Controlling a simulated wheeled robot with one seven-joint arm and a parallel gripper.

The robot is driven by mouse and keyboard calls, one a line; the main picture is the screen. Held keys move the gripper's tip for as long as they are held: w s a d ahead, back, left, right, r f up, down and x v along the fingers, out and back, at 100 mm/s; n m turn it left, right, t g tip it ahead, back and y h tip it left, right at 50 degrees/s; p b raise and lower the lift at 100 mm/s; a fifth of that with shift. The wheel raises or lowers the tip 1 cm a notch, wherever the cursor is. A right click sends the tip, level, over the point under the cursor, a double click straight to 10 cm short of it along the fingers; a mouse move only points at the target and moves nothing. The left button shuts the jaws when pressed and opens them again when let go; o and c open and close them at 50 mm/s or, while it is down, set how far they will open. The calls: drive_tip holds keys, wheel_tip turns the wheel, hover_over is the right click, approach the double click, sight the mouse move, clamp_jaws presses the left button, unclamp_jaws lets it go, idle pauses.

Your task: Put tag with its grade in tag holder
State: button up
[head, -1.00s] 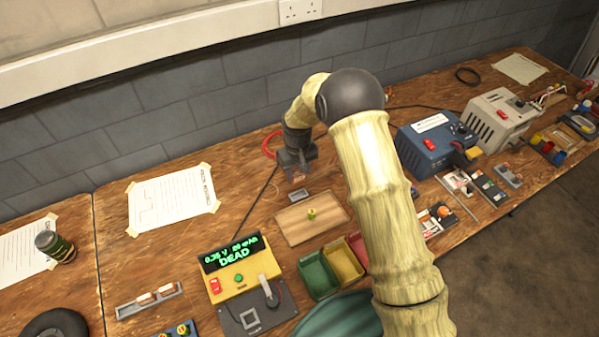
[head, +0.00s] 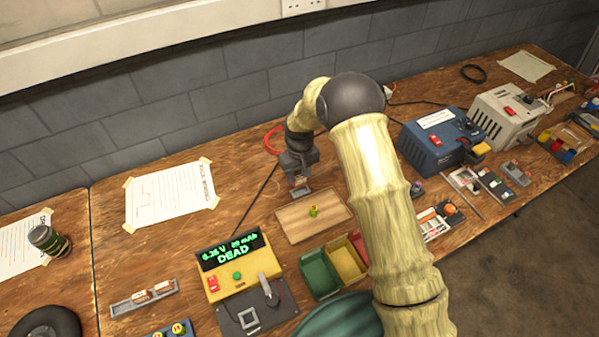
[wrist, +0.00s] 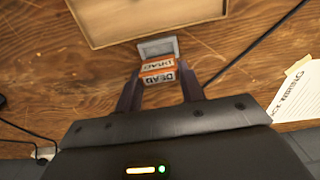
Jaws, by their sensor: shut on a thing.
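The tag, orange and white with the word DEAD (wrist: 158,78), is held between the fingers of my gripper (wrist: 159,88). In the head view my gripper (head: 300,178) is low over the table, right behind the tag holder (head: 301,193). The holder, a small grey frame, also shows in the wrist view (wrist: 158,47), just beyond the tag. The tag is at the holder's near edge and overlaps it in the picture; I cannot tell whether it touches or sits in it. A yellow tester (head: 232,262) reads DEAD on its display.
A wooden tray (head: 290,229) with a small yellow-green cell (head: 313,211) lies in front of the holder. A grey rack (head: 121,307) with two tags stands at the left. Green (head: 318,272) and yellow (head: 346,260) bins are in front of the tray. A blue box (head: 435,138) stands right.

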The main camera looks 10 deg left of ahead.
sight(300, 183)
drive_tip(key=shift+f+b, duration=0.7)
drive_tip(key=shift+f, duration=0.85)
drive_tip(key=shift+f+b, duration=0.35)
drive_tip(key=shift+f, duration=0.4)
idle(0.8)
drive_tip(key=o, duration=1)
drive_tip(key=shift+r, duration=0.1)
drive_tip(key=shift+s+r+p, duration=0.1)
drive_tip(key=shift+r+p, duration=2.2)
drive_tip(key=shift+r, duration=1.15)
